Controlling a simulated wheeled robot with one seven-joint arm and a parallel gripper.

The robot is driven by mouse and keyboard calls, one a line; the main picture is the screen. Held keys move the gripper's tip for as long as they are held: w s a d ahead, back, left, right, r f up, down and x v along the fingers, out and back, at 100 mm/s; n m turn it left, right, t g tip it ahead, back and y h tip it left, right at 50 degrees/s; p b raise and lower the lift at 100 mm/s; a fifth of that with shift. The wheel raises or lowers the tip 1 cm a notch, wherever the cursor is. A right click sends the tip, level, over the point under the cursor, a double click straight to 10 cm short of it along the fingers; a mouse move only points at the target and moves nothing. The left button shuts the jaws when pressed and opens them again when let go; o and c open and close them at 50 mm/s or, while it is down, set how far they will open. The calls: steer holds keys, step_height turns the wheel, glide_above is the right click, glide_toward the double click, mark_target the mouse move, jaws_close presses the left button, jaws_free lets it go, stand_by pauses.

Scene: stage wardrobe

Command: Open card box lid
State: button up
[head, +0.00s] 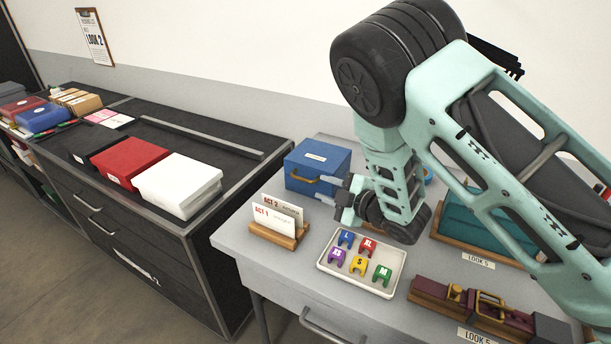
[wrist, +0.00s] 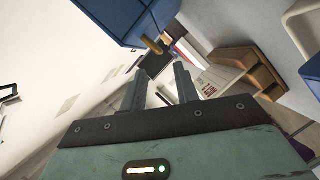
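The blue card box (head: 318,161) stands shut on the grey table, with a pale label on its lid and a brass handle (head: 303,178) on its front. In the wrist view the blue box (wrist: 105,14) fills the top edge, and its brass handle (wrist: 152,45) shows just beyond the fingertips. My gripper (head: 338,194) is at the front right of the box in the head view. In the wrist view my gripper (wrist: 158,75) is open, with a clear gap between its two fingers and nothing held. I cannot tell whether a finger touches the handle.
A wooden holder with two cards (head: 279,225) stands in front of the box. A white tray of coloured size tags (head: 325,264) lies below my gripper. A teal box (head: 470,215) is at right. A black cabinet (head: 195,245) with white and red boxes stands left.

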mark_target(304, 180)
steer(key=p+x, duration=0.2)
steer(key=x, duration=0.6)
jaws_close()
